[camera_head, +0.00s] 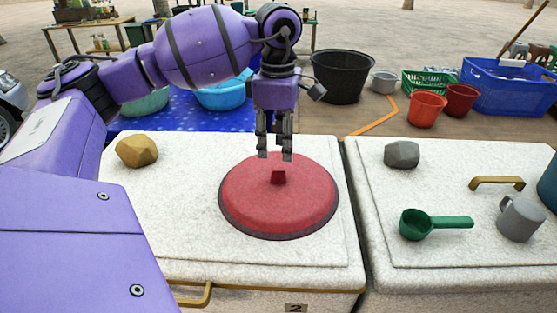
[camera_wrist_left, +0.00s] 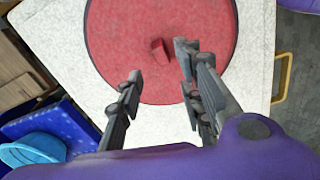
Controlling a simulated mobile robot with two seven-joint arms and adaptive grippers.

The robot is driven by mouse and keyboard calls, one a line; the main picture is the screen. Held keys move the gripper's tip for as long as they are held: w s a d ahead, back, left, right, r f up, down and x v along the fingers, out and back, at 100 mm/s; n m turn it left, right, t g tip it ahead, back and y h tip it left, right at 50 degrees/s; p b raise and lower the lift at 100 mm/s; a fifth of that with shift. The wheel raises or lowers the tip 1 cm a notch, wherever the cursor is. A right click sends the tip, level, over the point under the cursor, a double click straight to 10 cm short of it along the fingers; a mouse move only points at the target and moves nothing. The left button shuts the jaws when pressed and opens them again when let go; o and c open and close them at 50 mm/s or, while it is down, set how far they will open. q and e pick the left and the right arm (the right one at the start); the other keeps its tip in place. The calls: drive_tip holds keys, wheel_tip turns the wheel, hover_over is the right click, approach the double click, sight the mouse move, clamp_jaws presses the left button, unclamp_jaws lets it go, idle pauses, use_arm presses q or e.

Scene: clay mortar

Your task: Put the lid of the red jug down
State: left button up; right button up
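The red round lid (camera_head: 253,203) with a small red knob (camera_head: 278,177) lies flat on the white top marked 2. In the left wrist view the lid (camera_wrist_left: 125,55) fills the upper middle, with its knob (camera_wrist_left: 160,50) close to the line between the fingertips. My left gripper (camera_head: 274,156) points down just above and behind the knob. Its two fingers are apart with nothing between them, as the left wrist view (camera_wrist_left: 158,62) also shows. No red jug body can be made out. My right gripper is not in view.
A yellowish stone (camera_head: 137,151) sits left of the lid on the same white top (camera_head: 180,215). On the right-hand top are a grey stone (camera_head: 402,154), a green scoop (camera_head: 418,224) and a grey mug (camera_head: 521,218). The white surface in front of the lid is clear.

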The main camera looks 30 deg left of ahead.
sight(278, 168)
use_arm(q)
wheel_tip(278, 168, up, 4)
drive_tip(key=shift+f, duration=0.25)
idle(0.5)
